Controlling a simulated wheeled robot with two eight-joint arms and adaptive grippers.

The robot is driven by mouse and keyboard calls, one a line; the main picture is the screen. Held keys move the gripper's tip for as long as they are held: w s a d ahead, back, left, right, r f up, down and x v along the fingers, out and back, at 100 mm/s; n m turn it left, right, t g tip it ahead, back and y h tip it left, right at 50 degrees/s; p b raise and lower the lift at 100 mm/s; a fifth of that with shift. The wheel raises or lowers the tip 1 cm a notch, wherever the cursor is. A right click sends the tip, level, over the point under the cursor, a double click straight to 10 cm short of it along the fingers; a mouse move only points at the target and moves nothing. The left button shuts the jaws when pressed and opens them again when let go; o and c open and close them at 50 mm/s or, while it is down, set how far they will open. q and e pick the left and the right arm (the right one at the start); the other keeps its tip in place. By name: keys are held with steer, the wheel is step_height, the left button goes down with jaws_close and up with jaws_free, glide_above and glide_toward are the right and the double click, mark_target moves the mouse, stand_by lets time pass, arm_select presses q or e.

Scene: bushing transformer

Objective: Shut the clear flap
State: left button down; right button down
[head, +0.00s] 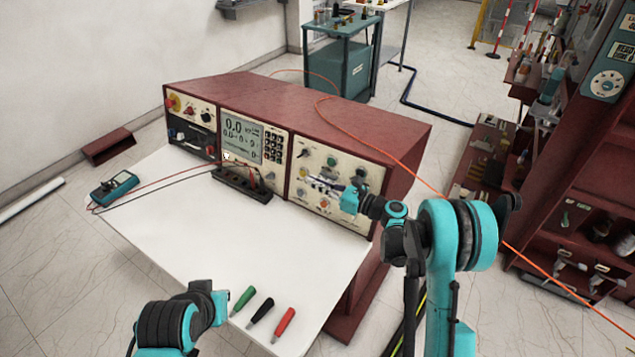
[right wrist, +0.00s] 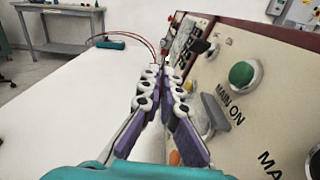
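The control panel (head: 318,200) is the cream right-hand face of the dark red console. In the right wrist view, a greyish piece (right wrist: 216,113) stands out from the panel below the green button (right wrist: 243,73). It may be the clear flap, but I cannot tell its angle for sure. My right gripper (head: 318,184) is in front of the panel and hides part of it. Its purple-padded fingers, also in the right wrist view (right wrist: 162,76), are a narrow gap apart with nothing between them, left of the grey piece. My left arm shows at the lower left; its fingers are not clear.
The white tabletop (head: 190,225) is mostly clear. Green (head: 242,299), black (head: 261,311) and red (head: 284,324) plugs lie at its front edge. A teal meter (head: 114,188) with leads lies at the left. A black terminal block (head: 242,184) stands before the display. An orange cable crosses the console top.

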steer(key=shift+s+a+f+n+b, duration=0.1)
steer(key=shift+f+n+b, duration=0.35)
steer(key=shift+n, duration=0.4)
steer(key=shift+s+f+n+b, duration=0.1)
steer(key=shift+f+n+b, duration=0.3)
steer(key=shift+n, duration=0.45)
steer(key=shift+f, duration=0.1)
steer(key=c, duration=2.2)
jaws_free()
steer(key=o, duration=0.4)
steer(key=shift+o, duration=0.2)
steer(key=v, duration=1.2)
steer(key=shift+w, duration=0.1)
